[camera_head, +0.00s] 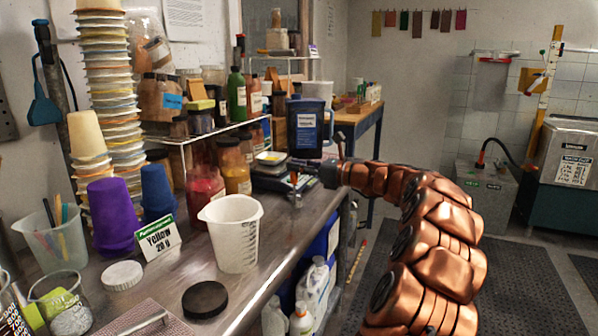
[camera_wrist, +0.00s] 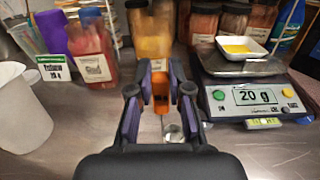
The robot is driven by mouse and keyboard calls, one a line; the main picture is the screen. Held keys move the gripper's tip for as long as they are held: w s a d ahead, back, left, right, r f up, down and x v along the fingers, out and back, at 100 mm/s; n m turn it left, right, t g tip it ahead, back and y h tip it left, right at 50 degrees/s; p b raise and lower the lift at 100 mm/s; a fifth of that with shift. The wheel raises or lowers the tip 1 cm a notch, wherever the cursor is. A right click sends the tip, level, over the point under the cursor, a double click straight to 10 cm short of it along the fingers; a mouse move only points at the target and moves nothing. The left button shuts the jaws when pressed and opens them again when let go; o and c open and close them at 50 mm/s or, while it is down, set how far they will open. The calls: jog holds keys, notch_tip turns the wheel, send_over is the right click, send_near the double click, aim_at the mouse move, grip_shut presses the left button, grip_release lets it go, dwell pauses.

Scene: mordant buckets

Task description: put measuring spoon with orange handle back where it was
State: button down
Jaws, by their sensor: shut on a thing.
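The measuring spoon's orange handle (camera_wrist: 161,93) shows between my gripper's fingers in the wrist view. My gripper (camera_wrist: 160,92) is shut on it. The spoon's small metal bowl (camera_wrist: 173,132) hangs toward the near side, over the steel bench; I cannot tell whether it touches the bench. In the head view, my gripper (camera_head: 301,182) is at the bench's right edge, beside the scale, and the spoon is too small to make out clearly.
A scale (camera_wrist: 255,92) reading 20 g stands right of my gripper, with a white dish of yellow powder (camera_wrist: 240,48) on it. Jars, including a yellow one (camera_wrist: 151,30) and a red one (camera_wrist: 93,55), stand behind. A white beaker (camera_head: 232,235) is at left.

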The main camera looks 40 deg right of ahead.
jog(key=shift+f, duration=0.45)
jog(key=c, duration=1.1)
grip_release()
jog(key=p+v, duration=0.1)
jog(key=v, duration=1.1)
jog(key=shift+d, duration=0.15)
